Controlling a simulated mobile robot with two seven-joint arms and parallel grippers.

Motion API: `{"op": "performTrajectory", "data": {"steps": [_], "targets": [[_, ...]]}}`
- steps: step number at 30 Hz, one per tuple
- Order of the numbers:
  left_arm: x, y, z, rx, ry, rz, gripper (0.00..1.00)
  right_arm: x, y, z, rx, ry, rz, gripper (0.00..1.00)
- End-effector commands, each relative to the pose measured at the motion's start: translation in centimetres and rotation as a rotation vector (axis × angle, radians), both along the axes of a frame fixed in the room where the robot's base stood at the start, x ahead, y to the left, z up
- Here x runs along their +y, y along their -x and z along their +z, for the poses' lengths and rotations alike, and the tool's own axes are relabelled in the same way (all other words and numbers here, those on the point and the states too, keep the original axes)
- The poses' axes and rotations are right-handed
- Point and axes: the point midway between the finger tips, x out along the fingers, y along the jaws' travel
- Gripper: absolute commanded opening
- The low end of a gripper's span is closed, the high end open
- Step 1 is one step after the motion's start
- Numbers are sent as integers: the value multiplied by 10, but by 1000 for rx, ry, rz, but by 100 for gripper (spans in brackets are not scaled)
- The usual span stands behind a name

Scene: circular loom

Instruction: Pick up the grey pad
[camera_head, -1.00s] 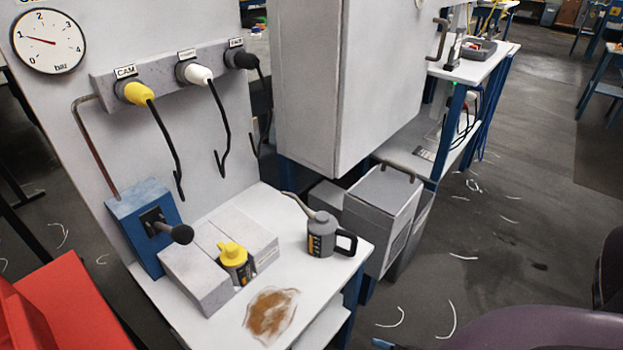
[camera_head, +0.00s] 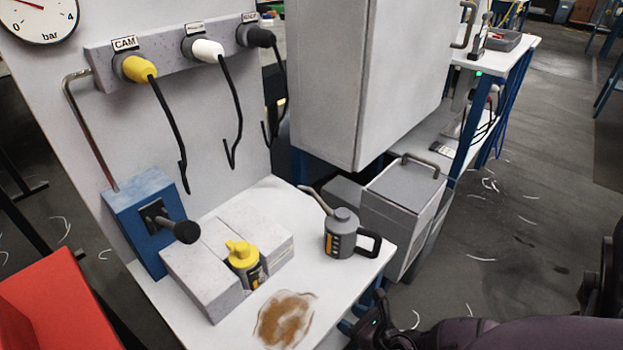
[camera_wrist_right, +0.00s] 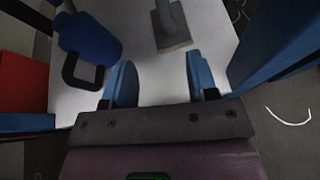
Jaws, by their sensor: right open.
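The grey pad (camera_wrist_right: 173,38) shows in the right wrist view as a flat dark-grey piece with an upright grey grip on it. It rests on a white surface, which appears to be the lower shelf (camera_wrist_right: 150,60), beyond my fingertips. I cannot make out the pad in the head view. My right gripper (camera_wrist_right: 160,80) is open with its two blue fingers apart and nothing between them. In the head view, my right gripper (camera_head: 362,314) is at the bench's front right edge, partly cut off. My left gripper is not in view.
A blue jug (camera_wrist_right: 90,40) with a dark handle stands left of the pad. A blue leg (camera_wrist_right: 270,45) rises at right. On the bench top are a grey oil can (camera_head: 341,235), a yellow-capped bottle (camera_head: 243,262) in grey blocks, and a brown stain (camera_head: 284,320).

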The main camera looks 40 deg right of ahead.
Motion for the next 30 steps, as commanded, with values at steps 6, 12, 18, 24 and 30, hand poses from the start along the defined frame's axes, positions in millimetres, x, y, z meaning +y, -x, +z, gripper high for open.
{"op": "performTrajectory", "data": {"steps": [6,12,18,24,30], "targets": [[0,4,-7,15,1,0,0,-7,-16,-10,-23,138,94,53],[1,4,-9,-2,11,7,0,-5,-40,-22,-24,144,100,53],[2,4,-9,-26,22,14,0,-4,-61,-30,-23,143,98,53],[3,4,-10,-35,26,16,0,-3,-72,-33,-24,142,98,53],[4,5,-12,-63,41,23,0,-4,-96,-46,-21,141,97,53]]}}
